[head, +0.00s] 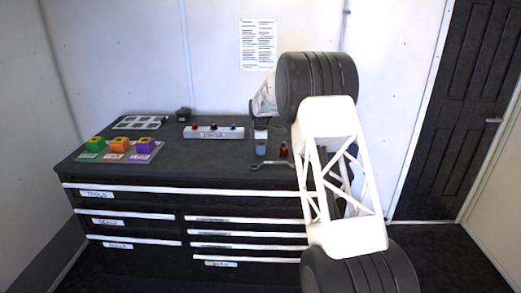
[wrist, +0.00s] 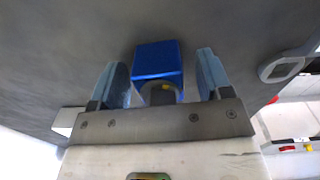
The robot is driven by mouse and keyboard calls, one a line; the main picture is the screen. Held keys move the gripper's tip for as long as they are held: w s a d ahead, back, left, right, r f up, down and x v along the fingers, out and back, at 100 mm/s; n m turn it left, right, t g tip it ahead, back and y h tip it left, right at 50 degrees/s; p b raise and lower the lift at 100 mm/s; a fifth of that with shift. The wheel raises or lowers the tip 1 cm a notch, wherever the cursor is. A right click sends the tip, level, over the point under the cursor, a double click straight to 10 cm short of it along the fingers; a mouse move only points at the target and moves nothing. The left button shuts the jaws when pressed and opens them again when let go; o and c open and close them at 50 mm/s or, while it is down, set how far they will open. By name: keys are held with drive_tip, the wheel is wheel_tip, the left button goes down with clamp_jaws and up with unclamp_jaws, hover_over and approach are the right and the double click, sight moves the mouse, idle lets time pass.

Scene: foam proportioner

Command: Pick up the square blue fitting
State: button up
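The square blue fitting (wrist: 157,60) is in the wrist view, just beyond the palm of my gripper (wrist: 162,75). It has a flat blue face and a rounded grey part on its near side. My gripper is open. One finger is on each side of the fitting, with a visible gap on both sides. In the head view, a small blue item (head: 260,148) on the bench top looks like the fitting. My gripper's fingers cannot be made out there, as my arm covers much of that area.
A wrench (head: 270,164) lies in front of the blue item, and a red item (head: 284,150) stands to its right. A white panel with knobs (head: 213,132) is to the left. Coloured blocks (head: 119,145) and a white-framed tray (head: 139,123) are farther left on the dark bench (head: 190,160).

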drive_tip(key=c, duration=1.1)
drive_tip(key=shift+r, duration=0.15)
drive_tip(key=shift+r, duration=1.7)
drive_tip(key=shift+s+d+r, duration=0.25)
drive_tip(key=shift+s+d, duration=0.3)
drive_tip(key=shift+s, duration=2.05)
drive_tip(key=shift+s+d+r, duration=0.2)
drive_tip(key=shift+s+d, duration=0.35)
drive_tip(key=shift+s, duration=2.05)
drive_tip(key=shift+s+d+r, duration=0.25)
drive_tip(key=shift+s+d, duration=0.3)
drive_tip(key=shift+s, duration=2.05)
drive_tip(key=w+d+r, duration=0.3)
drive_tip(key=d+r, duration=0.1)
drive_tip(key=d, duration=0.6)
drive_tip(key=w+d+r, duration=0.4)
drive_tip(key=d, duration=0.5)
drive_tip(key=w+d+r+m, duration=0.1)
drive_tip(key=w+d+r, duration=0.2)
drive_tip(key=d, duration=0.7)
drive_tip(key=shift+w+d+r, duration=0.25)
drive_tip(key=shift+d+r, duration=0.05)
drive_tip(key=shift+r, duration=0.45)
